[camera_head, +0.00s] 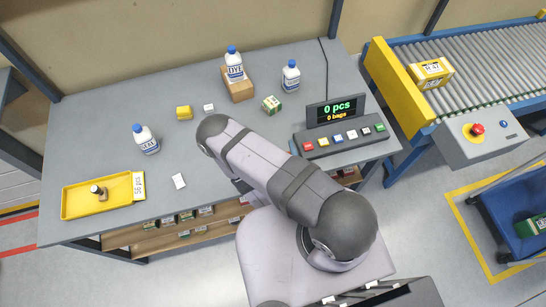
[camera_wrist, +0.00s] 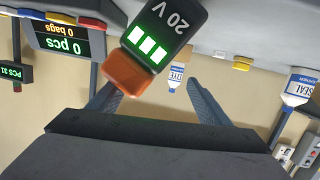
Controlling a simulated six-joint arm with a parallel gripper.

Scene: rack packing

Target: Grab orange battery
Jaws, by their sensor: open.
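The battery (camera_wrist: 160,32) shows large at the top of the wrist view, which is upside down. It is black, marked 20 V, with lit green bars and an orange end (camera_wrist: 132,76). My gripper (camera_wrist: 158,88) is open, with one finger on each side of the picture. The orange end overlaps the left finger's tip in the picture; I cannot tell whether they touch. In the head view I cannot see the battery or the gripper's fingers; my arm covers part of the table there.
The grey table (camera_head: 85,130) carries white bottles (camera_head: 147,141), a cardboard box (camera_head: 238,88), a yellow box (camera_head: 184,112), a green box (camera_head: 272,104) and a yellow tray (camera_head: 75,209) at the left. A button panel with a display (camera_head: 335,112) stands at the right, before a conveyor (camera_head: 480,65).

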